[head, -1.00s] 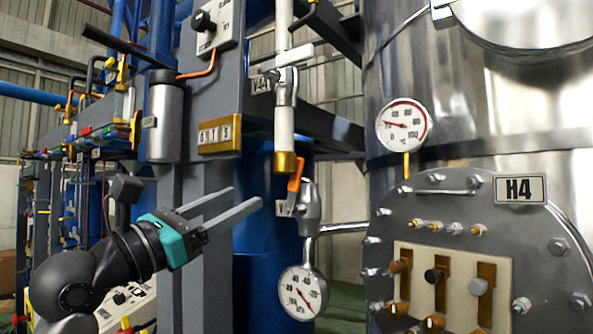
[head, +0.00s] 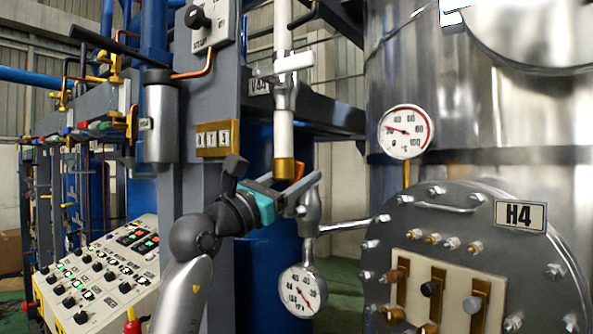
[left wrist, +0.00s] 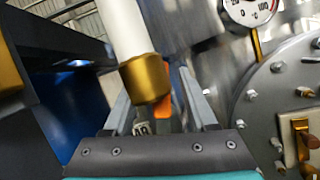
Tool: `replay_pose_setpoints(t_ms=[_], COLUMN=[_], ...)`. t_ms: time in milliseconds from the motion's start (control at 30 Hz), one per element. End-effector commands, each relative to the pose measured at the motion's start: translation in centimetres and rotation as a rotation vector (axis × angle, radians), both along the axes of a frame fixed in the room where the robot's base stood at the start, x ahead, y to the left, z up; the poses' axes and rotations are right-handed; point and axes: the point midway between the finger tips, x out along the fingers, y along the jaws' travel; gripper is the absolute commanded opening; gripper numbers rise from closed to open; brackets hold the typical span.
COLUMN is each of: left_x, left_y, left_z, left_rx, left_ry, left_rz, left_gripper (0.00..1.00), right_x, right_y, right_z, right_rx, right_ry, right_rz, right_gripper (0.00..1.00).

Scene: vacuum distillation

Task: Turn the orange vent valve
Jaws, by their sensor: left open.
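The orange vent valve (head: 299,172) is a small orange lever just below the brass end of a white vertical pipe. It is partly hidden by my left gripper (head: 302,181) in the head view. In the left wrist view the orange lever (left wrist: 163,92) shows between the two open fingers of my left gripper (left wrist: 162,97), partly behind the brass collar (left wrist: 145,78). I cannot tell whether a finger touches the lever. My right gripper is not in view.
A pressure gauge (head: 302,291) hangs below the valve, and a second gauge (head: 405,131) is on the steel vessel to the right. The H4 flange (head: 470,202) with bolts is at the right. A control panel (head: 98,270) stands at the lower left.

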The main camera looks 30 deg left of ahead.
Motion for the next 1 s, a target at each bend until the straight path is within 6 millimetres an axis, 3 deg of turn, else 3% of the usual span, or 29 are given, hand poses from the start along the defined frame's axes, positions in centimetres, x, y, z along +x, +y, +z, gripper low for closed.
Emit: replay_pose_setpoints(t_ms=[233,733,1000], left_x=[0.04,0.01,0.01], left_y=[-0.01,0.00,0.01], left_z=[-0.02,-0.02,-0.03], left_rx=[0.000,-0.001,-0.001], left_ry=[0.000,0.000,0.000], left_rz=[0.000,0.000,0.000], left_gripper=[0.56,0.00,0.00], right_x=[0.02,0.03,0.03], right_y=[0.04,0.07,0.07], right_z=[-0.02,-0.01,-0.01], right_rx=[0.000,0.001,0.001], right_ry=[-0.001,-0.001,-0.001], right_rz=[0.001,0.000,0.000], right_gripper=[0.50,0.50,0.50])
